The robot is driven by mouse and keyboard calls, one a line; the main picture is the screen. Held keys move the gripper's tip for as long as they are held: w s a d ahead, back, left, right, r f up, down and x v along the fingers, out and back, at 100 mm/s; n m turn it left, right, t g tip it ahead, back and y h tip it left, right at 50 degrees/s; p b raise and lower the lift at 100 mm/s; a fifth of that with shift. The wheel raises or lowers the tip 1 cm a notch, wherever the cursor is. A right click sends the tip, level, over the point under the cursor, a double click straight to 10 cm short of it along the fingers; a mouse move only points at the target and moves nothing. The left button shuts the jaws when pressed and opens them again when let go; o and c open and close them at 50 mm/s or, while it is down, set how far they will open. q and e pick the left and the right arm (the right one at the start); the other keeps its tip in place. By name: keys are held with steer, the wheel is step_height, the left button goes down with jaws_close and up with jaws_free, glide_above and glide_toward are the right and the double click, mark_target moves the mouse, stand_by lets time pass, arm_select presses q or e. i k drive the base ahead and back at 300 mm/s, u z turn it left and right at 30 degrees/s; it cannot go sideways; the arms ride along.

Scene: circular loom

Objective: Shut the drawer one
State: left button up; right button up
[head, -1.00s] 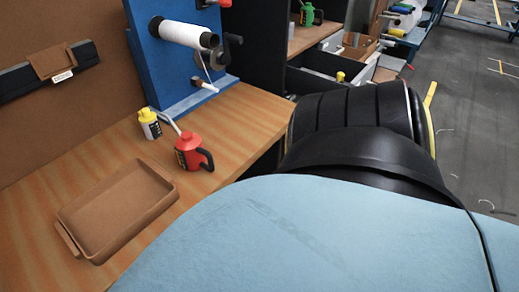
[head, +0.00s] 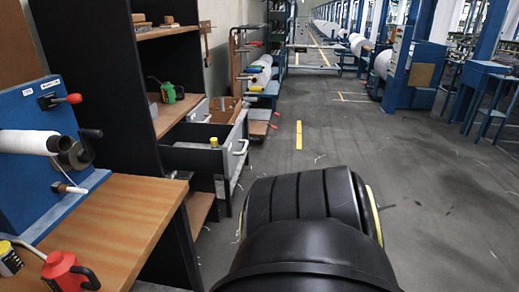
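A small yellow-topped item (head: 214,142) shows at the drawer. I cannot read any number on it. Neither of my grippers is in view. A thick black link of my own fills the bottom middle and hides the floor there.
A wooden bench (head: 105,225) with a red oil can (head: 68,272) stands at left, beside a blue panel (head: 40,150). A green oil can (head: 167,92) sits on a shelf. The grey floor aisle (head: 330,130) at right is largely clear.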

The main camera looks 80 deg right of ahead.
mark_target(204, 145)
steer(key=z, duration=2.4)
steer(key=k, duration=0.35)
steer(key=z, duration=1.4)
steer(key=i, duration=1.5)
steer(key=u, duration=0.55)
steer(key=i, duration=1.1)
steer(key=u, duration=1.05)
